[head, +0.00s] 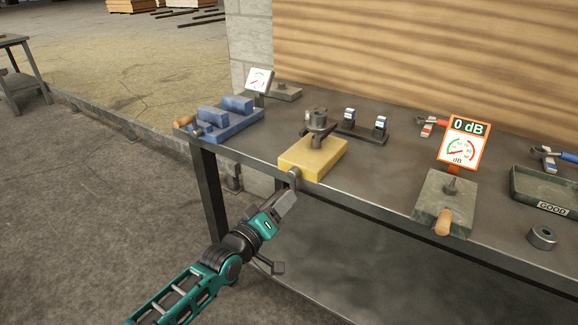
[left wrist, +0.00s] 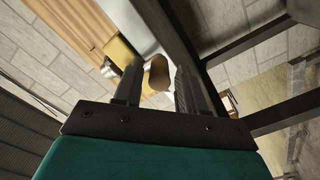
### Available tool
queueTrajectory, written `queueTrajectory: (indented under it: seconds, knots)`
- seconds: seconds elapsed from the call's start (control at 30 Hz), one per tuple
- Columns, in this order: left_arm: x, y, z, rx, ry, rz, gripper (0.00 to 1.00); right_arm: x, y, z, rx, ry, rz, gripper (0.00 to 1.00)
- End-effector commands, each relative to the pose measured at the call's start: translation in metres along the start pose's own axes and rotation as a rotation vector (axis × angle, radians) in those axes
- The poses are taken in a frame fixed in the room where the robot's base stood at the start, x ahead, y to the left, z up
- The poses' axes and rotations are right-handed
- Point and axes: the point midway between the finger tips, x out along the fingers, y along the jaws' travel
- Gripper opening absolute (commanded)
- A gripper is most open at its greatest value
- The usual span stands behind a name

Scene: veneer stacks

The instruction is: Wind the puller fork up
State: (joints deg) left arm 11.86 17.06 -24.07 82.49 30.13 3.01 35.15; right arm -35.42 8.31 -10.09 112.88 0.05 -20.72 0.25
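The puller is a yellow block (head: 313,158) at the table's front edge with a grey metal fitting (head: 318,122) on top. A grey round part (head: 294,176) sticks out from its front. My left gripper (head: 291,190) is just in front of and below this part. In the left wrist view the two fingers (left wrist: 159,88) are apart, and a brown wooden knob (left wrist: 159,72) shows in the gap between them, without visible contact. The yellow block (left wrist: 121,52) lies beyond. The head view does not show this knob clearly. My right gripper is not in view.
A blue vise-like fixture (head: 230,118) stands left of the puller, with a dial (head: 259,80) behind. To the right are a green block with wooden knob (head: 443,222), a "0 dB" sign (head: 463,139), a metal ring (head: 541,237) and a "GOOD" tray (head: 515,186).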

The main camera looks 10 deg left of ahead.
Motion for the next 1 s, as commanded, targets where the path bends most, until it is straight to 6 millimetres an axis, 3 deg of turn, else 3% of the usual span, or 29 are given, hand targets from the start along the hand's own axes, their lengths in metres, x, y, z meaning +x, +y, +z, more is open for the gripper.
queueTrajectory:
  seconds: [0.37, 1.0]
  knots:
    - [-0.004, 0.001, -0.001, 0.000, 0.001, 0.000, 0.48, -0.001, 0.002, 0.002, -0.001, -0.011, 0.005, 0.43]
    - [-0.066, 0.001, -0.002, 0.001, 0.001, 0.000, 0.48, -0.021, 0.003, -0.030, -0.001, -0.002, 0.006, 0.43]
